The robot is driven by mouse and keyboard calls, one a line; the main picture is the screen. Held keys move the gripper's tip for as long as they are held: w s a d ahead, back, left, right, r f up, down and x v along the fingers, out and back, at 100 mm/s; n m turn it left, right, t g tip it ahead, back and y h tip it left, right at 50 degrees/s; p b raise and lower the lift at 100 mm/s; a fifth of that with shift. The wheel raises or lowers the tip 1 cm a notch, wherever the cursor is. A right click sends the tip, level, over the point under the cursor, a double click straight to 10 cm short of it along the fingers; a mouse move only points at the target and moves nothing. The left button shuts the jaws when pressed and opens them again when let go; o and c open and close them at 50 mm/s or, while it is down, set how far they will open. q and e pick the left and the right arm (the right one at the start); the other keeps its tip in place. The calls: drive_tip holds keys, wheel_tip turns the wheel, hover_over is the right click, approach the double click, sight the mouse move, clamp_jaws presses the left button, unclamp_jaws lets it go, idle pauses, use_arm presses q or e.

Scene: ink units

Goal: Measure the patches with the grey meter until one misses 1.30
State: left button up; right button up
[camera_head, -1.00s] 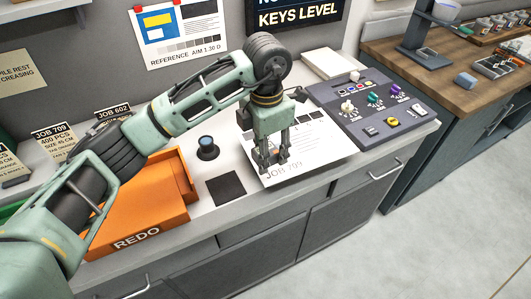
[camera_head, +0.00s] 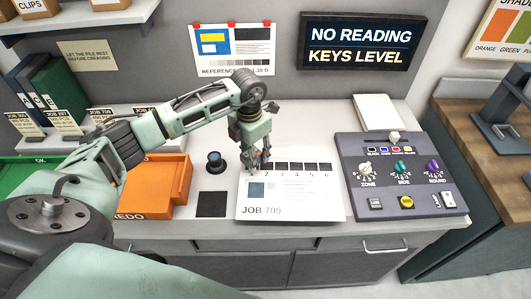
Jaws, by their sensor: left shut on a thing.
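The white JOB 709 sheet (camera_head: 300,207) lies flat on the counter with a row of dark patches (camera_head: 296,167) along its far edge. Numbers 2 to 6 are readable under them; the left end of the row is hidden by my gripper. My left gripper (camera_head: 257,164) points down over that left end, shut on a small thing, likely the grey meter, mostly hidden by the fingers. I cannot tell whether it touches the sheet. The wall display (camera_head: 360,41) reads NO READING, KEYS LEVEL. The reference sheet (camera_head: 233,50) on the wall is partly covered by my arm. My right gripper is out of view.
The orange REDO tray (camera_head: 158,207) is farther left. The control console (camera_head: 400,178) with knobs stands to the right, a white pad (camera_head: 376,113) behind it.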

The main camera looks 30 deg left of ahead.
use_arm(q)
drive_tip(key=shift+s+a+f+b, duration=0.15)
drive_tip(key=shift+f+b, duration=0.3)
drive_tip(key=shift+f, duration=0.5)
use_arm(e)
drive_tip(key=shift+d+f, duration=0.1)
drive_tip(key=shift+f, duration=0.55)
use_arm(q)
drive_tip(key=shift+f+b, duration=0.25)
drive_tip(key=shift+b, duration=0.1)
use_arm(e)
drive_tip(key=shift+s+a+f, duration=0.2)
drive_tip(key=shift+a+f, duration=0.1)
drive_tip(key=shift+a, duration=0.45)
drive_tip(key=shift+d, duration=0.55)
use_arm(q)
drive_tip(key=shift+r+p, duration=0.85)
drive_tip(key=shift+r, duration=0.7)
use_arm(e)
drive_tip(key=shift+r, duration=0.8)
